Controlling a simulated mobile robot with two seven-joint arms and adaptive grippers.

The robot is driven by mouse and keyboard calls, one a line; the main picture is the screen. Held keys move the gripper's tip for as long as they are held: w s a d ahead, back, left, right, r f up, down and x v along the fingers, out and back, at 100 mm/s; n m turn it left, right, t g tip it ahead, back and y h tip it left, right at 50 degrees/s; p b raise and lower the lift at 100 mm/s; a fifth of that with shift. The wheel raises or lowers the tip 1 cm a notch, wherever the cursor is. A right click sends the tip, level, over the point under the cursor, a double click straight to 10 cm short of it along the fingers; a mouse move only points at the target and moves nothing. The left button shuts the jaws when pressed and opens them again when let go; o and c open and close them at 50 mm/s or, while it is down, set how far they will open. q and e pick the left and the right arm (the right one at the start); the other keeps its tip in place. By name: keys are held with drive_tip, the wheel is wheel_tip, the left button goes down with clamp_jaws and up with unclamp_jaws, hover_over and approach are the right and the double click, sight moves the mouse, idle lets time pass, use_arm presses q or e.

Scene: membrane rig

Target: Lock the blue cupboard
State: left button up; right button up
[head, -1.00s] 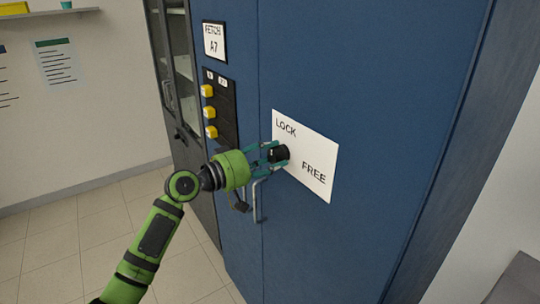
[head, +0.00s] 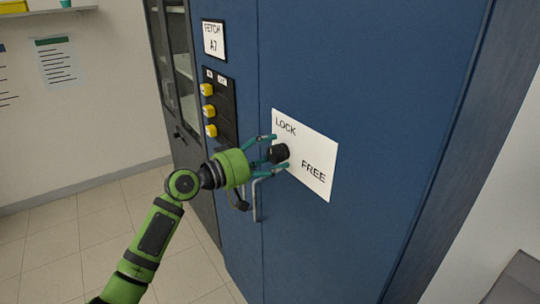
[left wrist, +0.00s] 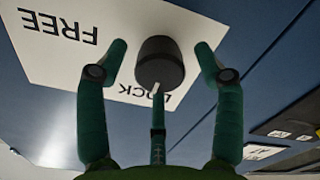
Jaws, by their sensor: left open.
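The blue cupboard (head: 350,75) stands upright in front of me, doors closed. A white plate (head: 318,150) on it bears the words LOCK at upper left and FREE at lower right. A black round knob (head: 277,153) sticks out of the plate; it also shows in the left wrist view (left wrist: 160,62). A pale mark at the knob's edge lies on the side of the word LOCK. My left gripper (head: 280,151) is open, its teal fingers spread around the knob with gaps visible in the left wrist view (left wrist: 162,52). My right gripper is not in view.
A metal door handle (head: 256,200) hangs just below my left gripper. A dark panel with several yellow buttons (head: 208,110) and a FETCH A7 sign (head: 214,41) are to the left. A grey glass-door cabinet (head: 180,75) stands beyond; the tiled floor at left is clear.

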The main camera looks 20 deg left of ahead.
use_arm(q)
drive_tip(key=v, duration=1.2)
